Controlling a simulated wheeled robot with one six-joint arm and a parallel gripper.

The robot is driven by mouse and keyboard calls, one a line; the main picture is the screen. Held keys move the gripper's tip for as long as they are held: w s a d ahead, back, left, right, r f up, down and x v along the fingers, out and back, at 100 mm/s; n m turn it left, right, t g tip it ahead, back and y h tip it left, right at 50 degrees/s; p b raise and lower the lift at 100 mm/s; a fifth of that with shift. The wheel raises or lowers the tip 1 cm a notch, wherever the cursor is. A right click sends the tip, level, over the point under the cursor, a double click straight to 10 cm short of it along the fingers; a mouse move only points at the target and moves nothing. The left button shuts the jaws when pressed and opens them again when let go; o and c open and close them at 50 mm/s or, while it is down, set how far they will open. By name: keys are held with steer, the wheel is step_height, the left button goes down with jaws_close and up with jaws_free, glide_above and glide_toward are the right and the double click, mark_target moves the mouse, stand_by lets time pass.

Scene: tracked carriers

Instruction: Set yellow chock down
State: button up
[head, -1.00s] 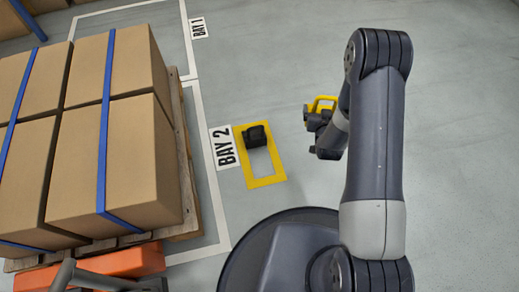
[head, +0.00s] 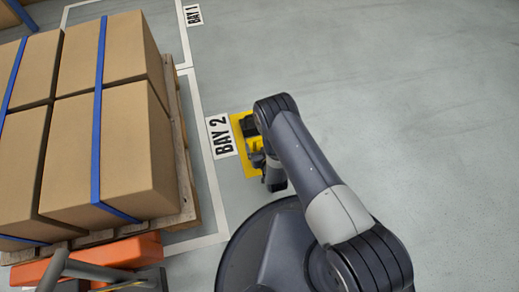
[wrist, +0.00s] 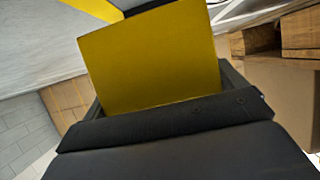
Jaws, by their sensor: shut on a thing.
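My gripper (head: 266,168) is over the yellow floor frame (head: 236,128) beside the BAY 2 label, partly hidden by my arm. In the wrist view it is shut on the yellow chock (wrist: 150,62), whose flat yellow face fills the middle between the dark fingers. In the head view the chock is hard to tell from the yellow frame. A black chock (head: 249,126) stands in the upper part of the frame, partly covered by my arm. I cannot tell whether the yellow chock touches the floor.
A wooden pallet (head: 186,170) with strapped cardboard boxes (head: 110,150) stands to the left of the frame. The BAY 2 label (head: 221,136) lies between them. An orange pallet-truck part (head: 112,252) is at lower left. The floor on the right is clear.

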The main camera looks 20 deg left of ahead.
steer(key=shift+w+f+b, duration=0.1)
steer(key=shift+f+b, duration=1.15)
steer(key=shift+f, duration=1.75)
steer(key=shift+f, duration=0.2)
steer(key=o, duration=1)
steer(key=shift+o, duration=0.2)
